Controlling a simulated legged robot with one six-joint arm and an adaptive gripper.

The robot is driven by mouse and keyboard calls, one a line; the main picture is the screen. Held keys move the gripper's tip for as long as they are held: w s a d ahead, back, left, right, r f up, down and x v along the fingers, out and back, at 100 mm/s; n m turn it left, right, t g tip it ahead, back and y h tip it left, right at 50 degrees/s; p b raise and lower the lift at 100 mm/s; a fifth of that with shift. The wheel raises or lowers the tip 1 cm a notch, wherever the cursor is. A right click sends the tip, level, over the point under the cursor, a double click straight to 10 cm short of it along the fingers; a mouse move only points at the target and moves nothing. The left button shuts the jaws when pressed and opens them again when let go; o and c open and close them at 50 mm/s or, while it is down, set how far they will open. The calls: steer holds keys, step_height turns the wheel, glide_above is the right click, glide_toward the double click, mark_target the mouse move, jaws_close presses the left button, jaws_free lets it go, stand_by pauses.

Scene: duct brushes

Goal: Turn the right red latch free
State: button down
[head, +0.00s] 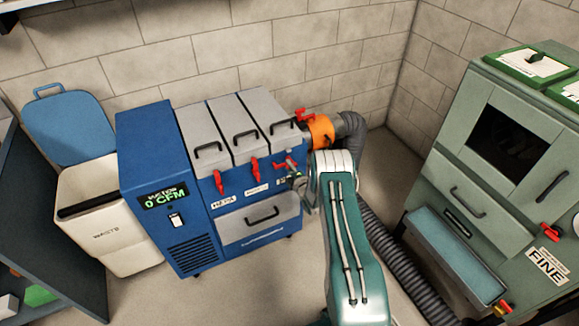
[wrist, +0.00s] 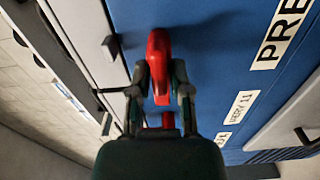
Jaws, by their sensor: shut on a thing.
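The right red latch (head: 286,164) is on the upper front of the blue filter cabinet (head: 262,196), at its right end. It is partly hidden by my gripper (head: 296,182). In the wrist view the red latch (wrist: 158,52) stands between the two fingers of my gripper (wrist: 161,82), which is shut on it. The blue cabinet face (wrist: 215,50) lies behind it. Two other red latches, the left one (head: 218,182) and the middle one (head: 254,169), hang straight down on the same front, apart from my gripper.
An orange collar (head: 320,130) and a grey hose (head: 352,130) leave the cabinet's right side. A ribbed duct (head: 400,262) runs along the floor right of my arm. A green cabinet (head: 470,150) stands at right, a white bin (head: 105,220) at left. Floor in front is clear.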

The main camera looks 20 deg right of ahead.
steer(key=shift+s+a+f+n, duration=0.1)
steer(key=shift+a+f+n, duration=0.1)
steer(key=shift+f+n, duration=0.2)
steer(key=c, duration=0.7)
jaws_free()
steer(key=shift+r, duration=0.1)
steer(key=shift+r, duration=0.1)
steer(key=shift+d, duration=0.1)
steer(key=s, duration=1.1)
steer(key=shift+s+d, duration=0.15)
steer(key=shift+s, duration=0.2)
